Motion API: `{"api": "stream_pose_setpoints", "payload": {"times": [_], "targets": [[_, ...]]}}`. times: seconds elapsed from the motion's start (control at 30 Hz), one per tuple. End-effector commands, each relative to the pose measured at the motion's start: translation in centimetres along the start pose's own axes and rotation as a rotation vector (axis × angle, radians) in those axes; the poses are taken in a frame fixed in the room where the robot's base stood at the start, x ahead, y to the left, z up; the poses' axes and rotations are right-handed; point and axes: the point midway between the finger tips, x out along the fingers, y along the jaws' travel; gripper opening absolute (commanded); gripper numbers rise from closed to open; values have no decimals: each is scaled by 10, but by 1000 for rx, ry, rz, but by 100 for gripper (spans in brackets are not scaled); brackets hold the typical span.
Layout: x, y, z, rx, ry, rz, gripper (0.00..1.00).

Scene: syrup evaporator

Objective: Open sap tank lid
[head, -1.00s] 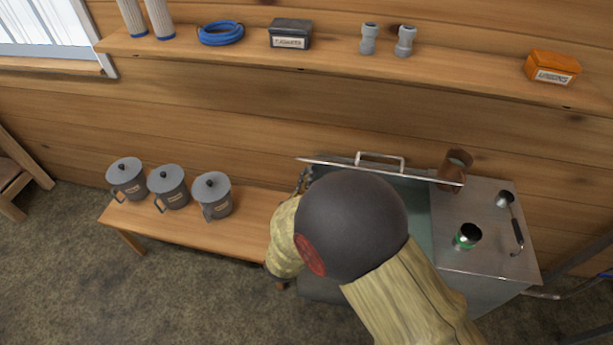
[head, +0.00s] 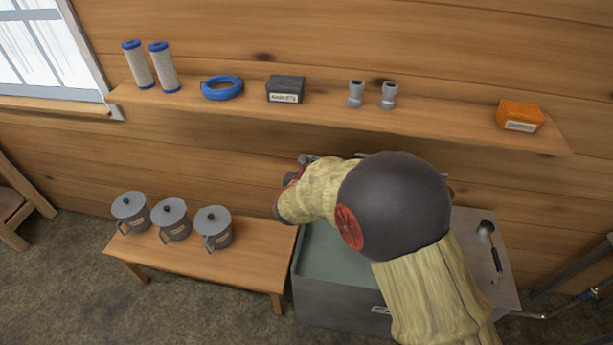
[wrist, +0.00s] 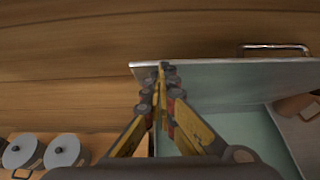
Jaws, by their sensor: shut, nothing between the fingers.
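The sap tank (head: 335,300) is a grey metal box below the shelf, with its top open and a pale green inside in view. Its lid (wrist: 220,80) is a flat metal panel with a bar handle (wrist: 275,48), standing raised towards the wall in the wrist view. My arm hides most of the lid in the head view. My gripper (wrist: 163,72) is shut and empty, with its fingertips at the left part of the lid's inner face; I cannot tell if they touch. In the head view the fingers are mostly hidden behind my wrist.
A bench (head: 190,258) with lidded grey pots (head: 213,228) stands to the left. A shelf (head: 330,115) runs along the wall above the tank. A ladle (head: 492,245) lies on the metal top to the right. A brown cup (wrist: 297,106) shows in the wrist view.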

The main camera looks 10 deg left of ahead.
Motion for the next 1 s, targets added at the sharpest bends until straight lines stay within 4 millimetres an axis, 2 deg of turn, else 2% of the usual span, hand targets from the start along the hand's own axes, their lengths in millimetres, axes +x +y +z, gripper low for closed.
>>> {"api": "stream_pose_setpoints", "payload": {"times": [0.2,0.4,1.0], "targets": [[22,-1,22,0,-2,-2,0],[33,0,34,-1,-4,-1,0],[35,1,34,-1,-4,-1,0]]}}
